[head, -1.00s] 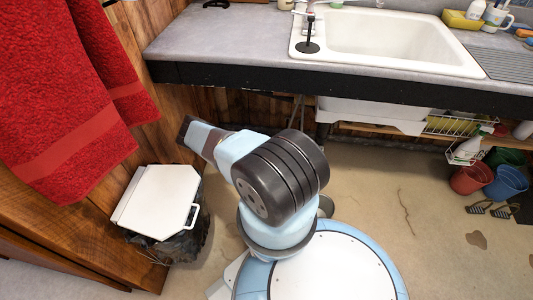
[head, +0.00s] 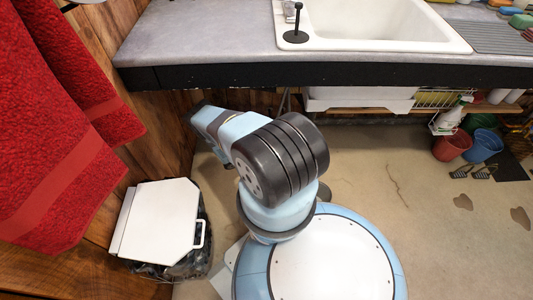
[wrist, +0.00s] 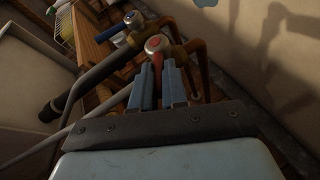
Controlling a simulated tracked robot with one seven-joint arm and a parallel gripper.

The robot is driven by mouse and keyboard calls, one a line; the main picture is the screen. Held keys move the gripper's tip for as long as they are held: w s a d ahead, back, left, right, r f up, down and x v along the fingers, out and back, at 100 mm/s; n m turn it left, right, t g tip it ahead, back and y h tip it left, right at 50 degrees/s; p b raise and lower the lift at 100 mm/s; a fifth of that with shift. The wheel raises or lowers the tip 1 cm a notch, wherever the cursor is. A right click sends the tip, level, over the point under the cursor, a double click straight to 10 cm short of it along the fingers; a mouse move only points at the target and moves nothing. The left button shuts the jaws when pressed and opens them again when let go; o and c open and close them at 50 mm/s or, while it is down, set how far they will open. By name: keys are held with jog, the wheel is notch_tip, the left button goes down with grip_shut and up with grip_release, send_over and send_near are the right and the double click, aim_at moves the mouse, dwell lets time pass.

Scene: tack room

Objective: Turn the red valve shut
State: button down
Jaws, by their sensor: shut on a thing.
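In the wrist view the red valve (wrist: 155,44) is a brass fitting with a round silver cap marked red. Its narrow red lever (wrist: 157,66) points down the picture, between my two fingers. My gripper (wrist: 157,72) is shut on the lever, with one blue-grey finger on each side. The lever's lower part runs down between the fingers. In the head view my arm reaches toward the space under the counter, and the valve and my gripper are hidden there.
A blue-marked valve (wrist: 132,19) sits close behind the red one, with pipes around both. In the head view the counter (head: 190,38) with a sink (head: 375,22) overhangs. A white-lidded bin (head: 160,220) and red towel (head: 50,130) stand left. Buckets (head: 452,146) are at right.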

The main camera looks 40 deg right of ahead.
jog(key=shift+w+a+f, duration=0.2)
jog(key=shift+a, duration=0.3)
jog(key=shift+h, duration=0.3)
jog(key=shift+w+d, duration=0.1)
jog(key=shift+d, duration=0.15)
jog(key=c, duration=1.1)
grip_release()
jog(key=v, duration=1.3)
jog(key=shift+w+a, duration=0.15)
jog(key=shift+a, duration=0.2)
jog(key=shift+c, duration=0.6)
